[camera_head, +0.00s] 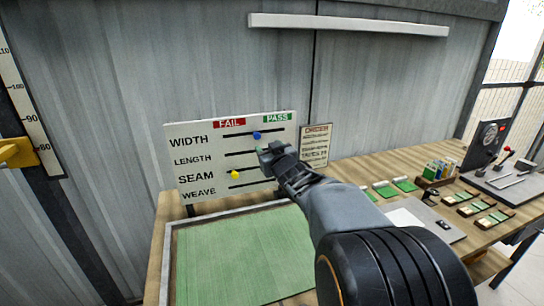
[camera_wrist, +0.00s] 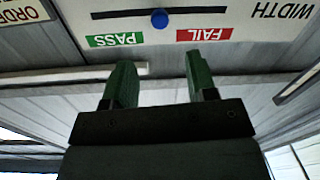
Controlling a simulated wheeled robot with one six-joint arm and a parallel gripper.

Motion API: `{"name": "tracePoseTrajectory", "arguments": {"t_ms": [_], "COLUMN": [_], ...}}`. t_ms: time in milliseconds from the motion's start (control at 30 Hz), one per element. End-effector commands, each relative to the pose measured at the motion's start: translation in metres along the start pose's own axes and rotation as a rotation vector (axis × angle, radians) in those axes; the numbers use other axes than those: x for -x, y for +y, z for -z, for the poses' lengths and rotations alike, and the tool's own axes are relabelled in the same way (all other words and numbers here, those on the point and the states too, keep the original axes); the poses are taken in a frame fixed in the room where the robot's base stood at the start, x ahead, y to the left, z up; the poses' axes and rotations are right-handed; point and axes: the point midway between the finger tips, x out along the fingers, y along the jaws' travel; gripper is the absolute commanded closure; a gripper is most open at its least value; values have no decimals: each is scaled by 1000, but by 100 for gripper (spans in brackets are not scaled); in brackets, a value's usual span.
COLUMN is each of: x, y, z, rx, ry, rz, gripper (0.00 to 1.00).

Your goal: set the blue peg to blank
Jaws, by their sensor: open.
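The blue peg (camera_head: 257,135) sits in the dark slot of the WIDTH row on the white board (camera_head: 185,155). It stands about midway along the slot, between the red FAIL label (camera_head: 229,123) and the green PASS label (camera_head: 277,117). The upside-down wrist view also shows the blue peg (camera_wrist: 159,18) between PASS and FAIL. My gripper (camera_head: 268,152) is in front of the board, lower right of the peg, and covers part of the LENGTH row. In the wrist view its green fingers (camera_wrist: 158,62) are apart and empty, and the peg is beyond their tips.
A yellow peg (camera_head: 235,174) sits toward the left of the SEAM slot. A small notice (camera_head: 315,146) stands right of the board. A framed green sheet (camera_head: 240,255) lies below on the wooden bench. Green-marked cards and a card holder (camera_head: 438,172) are at right.

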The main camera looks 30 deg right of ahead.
Motion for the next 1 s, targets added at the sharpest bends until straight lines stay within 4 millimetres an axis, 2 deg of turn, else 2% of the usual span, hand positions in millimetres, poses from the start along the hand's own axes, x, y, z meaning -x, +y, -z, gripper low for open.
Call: {"name": "tracePoseTrajectory", "arguments": {"t_ms": [100,300,867,1000], "x": [14,24,25,26], "y": [0,0,0,8], "z": [1,0,0,-17], "rx": [1,0,5,31], "ry": [1,1,-1,-93], "rz": [0,0,-1,-44], "gripper": [48,48,48,48]}}
